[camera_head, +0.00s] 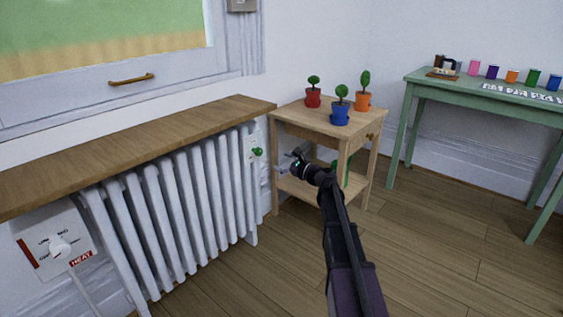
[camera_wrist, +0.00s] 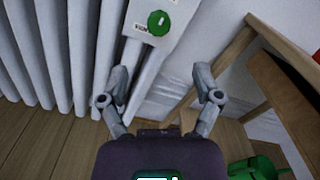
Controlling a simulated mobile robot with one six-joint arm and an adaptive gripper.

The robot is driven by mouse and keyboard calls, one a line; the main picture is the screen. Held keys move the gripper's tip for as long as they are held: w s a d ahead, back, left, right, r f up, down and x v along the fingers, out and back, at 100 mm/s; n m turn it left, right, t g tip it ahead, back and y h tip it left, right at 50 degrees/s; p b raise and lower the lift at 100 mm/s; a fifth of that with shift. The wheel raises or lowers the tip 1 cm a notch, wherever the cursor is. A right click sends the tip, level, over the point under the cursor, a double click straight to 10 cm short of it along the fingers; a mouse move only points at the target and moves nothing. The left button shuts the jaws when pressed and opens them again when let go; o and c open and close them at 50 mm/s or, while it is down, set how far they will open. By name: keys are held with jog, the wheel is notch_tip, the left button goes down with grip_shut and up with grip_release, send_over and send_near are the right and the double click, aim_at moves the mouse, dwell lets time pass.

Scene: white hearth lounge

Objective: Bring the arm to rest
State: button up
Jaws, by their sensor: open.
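My gripper (camera_head: 289,162) is at the end of my outstretched arm, in front of the small wooden table and close to the right end of the white radiator. In the wrist view my gripper (camera_wrist: 160,88) has its two fingers spread apart with nothing between them. A green knob (camera_wrist: 158,22) on a white plate lies beyond the fingertips, apart from them. The same green knob (camera_head: 257,152) shows in the head view at the radiator's right end.
The radiator (camera_head: 180,215) under a wooden shelf (camera_head: 130,145) stands to the left. The wooden table (camera_head: 300,118) holds red, blue and orange pots; a green object (camera_wrist: 258,168) is low beside my gripper. A green table (camera_head: 425,77) stands right. Floor (camera_head: 450,240) at right is clear.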

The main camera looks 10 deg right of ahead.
jog(key=shift+a, duration=0.1)
jog(key=s+a+f+n+g+h+p, duration=0.1)
jog(key=s+a+f+n+g+p, duration=0.1)
jog(key=s+a+n+g+p, duration=0.55)
jog(key=s+a+f+n+g+h+p, duration=0.15)
jog(key=s+a+n, duration=0.25)
jog(key=s+n, duration=0.45)
jog(key=s+d+r+n+g+h+p, duration=0.1)
jog(key=s+d+n+g+h+p, duration=0.2)
jog(key=s, duration=0.7)
jog(key=s+d+r+n+g+h+p, duration=0.25)
jog(key=s+n+h+p, duration=0.3)
jog(key=s, duration=0.45)
notch_tip(320, 180, up, 36)
jog(key=p, duration=3.7)
jog(key=shift+a+m, duration=0.35)
jog(key=shift+m, duration=0.1)
jog(key=shift+w+a+f, duration=0.1)
